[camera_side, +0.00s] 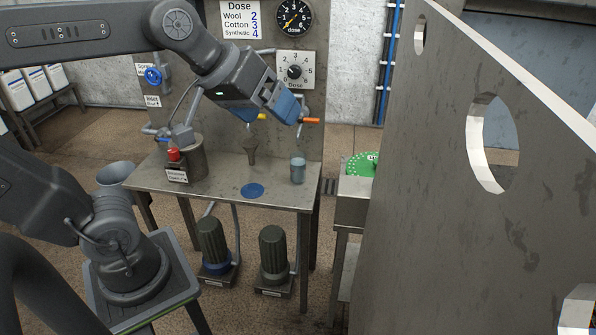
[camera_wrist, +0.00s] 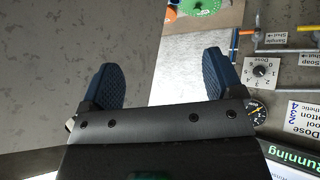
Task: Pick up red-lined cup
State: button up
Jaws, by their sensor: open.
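A small blue-grey cup (camera_side: 297,170) stands upright near the right end of the metal table; I cannot see a red lining in it. No other cup shows clearly in either view. My gripper (camera_side: 279,108) is open and empty, high above the table in front of the upright panel. It is above and a little left of the cup. In the wrist view the two blue pads of my gripper (camera_wrist: 161,75) stand wide apart with nothing between them.
The table (camera_side: 225,197) bears a blue disc (camera_side: 252,190), a dark funnel-like piece (camera_side: 251,150) and a red button (camera_side: 173,154). The panel (camera_side: 225,75) carries a dial, knob and taps with an orange handle (camera_side: 311,120). A green disc (camera_side: 362,165) lies right; a large plate (camera_side: 450,200) fills the right.

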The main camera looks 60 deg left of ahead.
jog(key=w+a+r+n+t+y, duration=0.1)
jog(key=w+a+r+n+t, duration=0.15)
jog(key=w+n, duration=0.55)
jog(key=w+a+r+n+t, duration=0.1)
jog(key=w+r+n+t, duration=0.2)
jog(key=w+n, duration=0.55)
jog(key=n+g+y, duration=0.7)
jog(key=n+y, duration=1)
jog(key=n, duration=1.2)
send_over(300, 172)
jog(key=v, duration=0.5)
notch_tip(300, 172, down, 11)
jog(key=shift+t, duration=0.25)
jog(key=f, duration=3.6)
jog(key=shift+a+f, duration=0.25)
jog(key=shift+x, duration=3.65)
jog(key=shift+f, duration=0.1)
jog(key=c, duration=1.2)
